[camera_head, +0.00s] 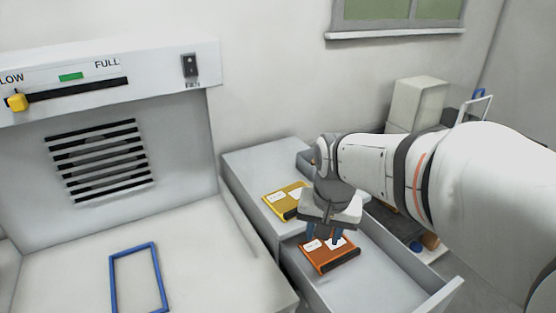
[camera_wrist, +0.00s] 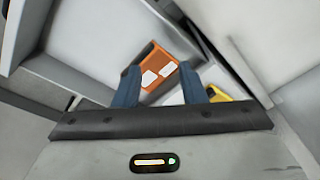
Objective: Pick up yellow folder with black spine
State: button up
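The yellow folder (camera_head: 283,199) with a black spine and a white label lies on the grey cabinet top (camera_head: 254,168), left of my gripper. My gripper (camera_head: 337,238) points down above an orange folder (camera_head: 326,262) with a dark spine, which lies in the open drawer. In the wrist view, my gripper (camera_wrist: 160,84) has its two blue fingers apart with nothing held. The orange folder (camera_wrist: 161,52) shows beyond and between them. Only part of the yellow folder (camera_wrist: 219,92) shows, beside and behind the right finger. I cannot tell the exact fingertip height.
The open grey drawer (camera_head: 401,253) has raised walls around the orange folder. A blue frame (camera_head: 113,281) lies on the worktop at left, below a vent (camera_head: 100,160) and a slider panel with a yellow knob (camera_head: 17,102). Pale boxes (camera_head: 418,101) stand at the back right.

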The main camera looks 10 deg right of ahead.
aim_at(283, 202)
jog(key=w+a+m+p, duration=0.1)
jog(key=w+m, duration=0.1)
jog(key=w, duration=0.3)
jog(key=w+m+g+p, duration=0.1)
jog(key=w+m+p, duration=0.1)
jog(key=w, duration=0.4)
jog(key=w+a+m+p, duration=0.1)
jog(key=w+m, duration=0.3)
jog(key=w, duration=0.1)
jog(key=shift+w+a+r+g+p, duration=0.25)
jog(key=shift+w+a+g+p, duration=0.05)
jog(key=shift+w+g+p, duration=0.1)
jog(key=shift+w+f+m, duration=0.15)
jog(key=shift+f+m, duration=0.05)
jog(key=shift+m, duration=0.1)
jog(key=f, duration=0.2)
jog(key=f+p, duration=0.1)
jog(key=f, duration=0.2)
jog(key=d+f, duration=0.1)
jog(key=f, duration=0.1)
jog(key=shift+w+f+p, duration=0.15)
jog(key=shift+f+p, duration=0.15)
jog(key=shift+c, duration=0.4)
grip_shut()
